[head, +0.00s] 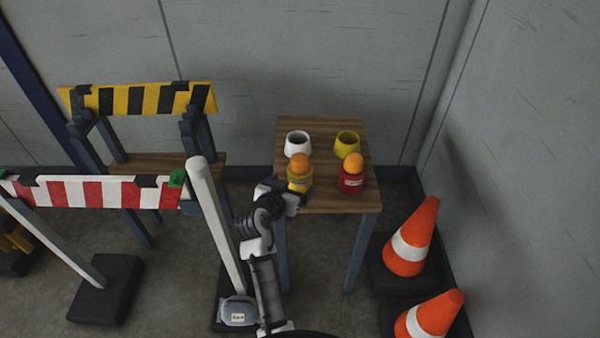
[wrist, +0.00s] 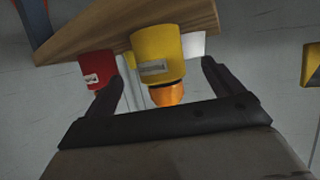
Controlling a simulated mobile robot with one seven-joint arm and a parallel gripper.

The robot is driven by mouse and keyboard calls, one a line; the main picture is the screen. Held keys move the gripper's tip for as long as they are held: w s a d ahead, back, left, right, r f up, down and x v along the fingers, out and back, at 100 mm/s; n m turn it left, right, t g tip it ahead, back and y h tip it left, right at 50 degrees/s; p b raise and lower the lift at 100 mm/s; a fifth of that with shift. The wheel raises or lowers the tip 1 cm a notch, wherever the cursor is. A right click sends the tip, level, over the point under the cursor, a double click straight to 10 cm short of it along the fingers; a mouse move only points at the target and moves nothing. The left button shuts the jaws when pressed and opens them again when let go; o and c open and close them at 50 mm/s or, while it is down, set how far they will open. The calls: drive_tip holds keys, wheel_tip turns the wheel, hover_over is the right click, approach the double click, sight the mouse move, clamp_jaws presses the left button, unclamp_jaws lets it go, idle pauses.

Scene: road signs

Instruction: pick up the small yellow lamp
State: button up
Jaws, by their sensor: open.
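The small yellow lamp (head: 299,184) with an orange dome stands upright near the front left of a small wooden table (head: 325,204). My gripper (head: 303,193) is right at it, at the table's front left edge. In the wrist view the yellow lamp (wrist: 156,46) hangs inverted in the picture, its orange dome towards the palm. It lies between the two open fingers of my gripper (wrist: 162,72), with a visible gap to each. A red lamp (head: 350,180) with an orange dome stands to its right; it also shows in the wrist view (wrist: 97,68), beyond the left finger.
A white pot (head: 297,149) and a yellow pot (head: 347,145) stand behind the lamps. A light post (head: 217,225) rises left of my arm. Striped barriers (head: 95,193) stand at the left, orange cones (head: 411,246) at the right. A grey wall (head: 300,60) closes the back.

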drive_tip(key=x, duration=0.2)
drive_tip(key=p+x, duration=0.1)
drive_tip(key=x, duration=0.4)
drive_tip(key=shift+d+f, duration=0.1)
drive_tip(key=shift+f, duration=0.35)
drive_tip(key=c, duration=1.3)
drive_tip(key=shift+o, duration=0.2)
drive_tip(key=shift+r, duration=0.2)
wheel_tip(320, 180, up, 20)
drive_tip(key=shift+b, duration=0.35)
drive_tip(key=shift+f, duration=0.15)
